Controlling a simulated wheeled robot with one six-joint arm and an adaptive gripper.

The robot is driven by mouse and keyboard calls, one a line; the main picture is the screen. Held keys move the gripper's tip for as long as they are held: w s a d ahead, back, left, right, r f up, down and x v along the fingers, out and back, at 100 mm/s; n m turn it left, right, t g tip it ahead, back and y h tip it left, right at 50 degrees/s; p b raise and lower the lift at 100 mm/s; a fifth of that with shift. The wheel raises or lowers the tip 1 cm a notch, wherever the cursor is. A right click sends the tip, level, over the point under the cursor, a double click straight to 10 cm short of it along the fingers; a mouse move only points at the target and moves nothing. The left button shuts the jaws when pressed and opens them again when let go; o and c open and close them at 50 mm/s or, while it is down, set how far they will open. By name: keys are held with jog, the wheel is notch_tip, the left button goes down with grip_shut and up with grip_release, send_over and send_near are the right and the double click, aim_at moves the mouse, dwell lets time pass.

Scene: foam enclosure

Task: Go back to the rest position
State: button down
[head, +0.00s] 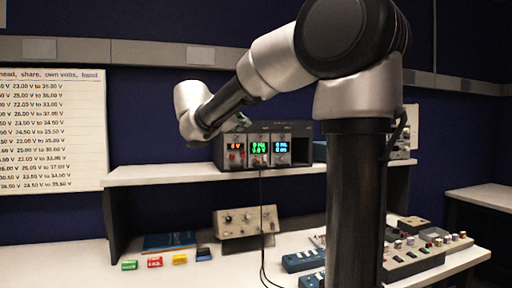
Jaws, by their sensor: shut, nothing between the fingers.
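My arm rises at the right of the head view and reaches left across the middle. Its silver wrist (192,112) hangs in front of the shelf. The small dark end of my gripper (234,123) shows just right of the wrist, in front of the upper left of the instrument rack. It is shut and empty, in the air. Its fingers are small and hard to make out against the dark rack.
A rack (267,146) with lit displays stands on the white shelf (160,174). Below, the bench holds a beige control box (246,222), a blue book (168,241), several small coloured blocks and blue boxes (302,261). A cable hangs from the rack. A voltage chart (52,130) is at left.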

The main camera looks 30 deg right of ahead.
jog(key=shift+s+a, duration=0.15)
jog(key=shift+s, duration=0.35)
jog(key=shift+s+a, duration=0.15)
jog(key=shift+s, duration=0.35)
jog(key=s+f+m+g+y, duration=0.25)
jog(key=s+f, duration=0.35)
jog(key=f, duration=0.3)
jog(key=s+f+m+g+y, duration=0.25)
jog(key=s+f+y, duration=0.2)
jog(key=f, duration=0.35)
jog(key=s+a+f+m+y, duration=0.3)
jog(key=s+f, duration=0.1)
jog(key=s, duration=0.4)
jog(key=s+a+f+m+t+y, duration=0.1)
jog(key=s+a+f+m+y, duration=0.2)
jog(key=s, duration=0.6)
jog(key=shift+a+f+m+t, duration=0.3)
jog(key=shift+f+m, duration=0.4)
jog(key=shift+f, duration=0.1)
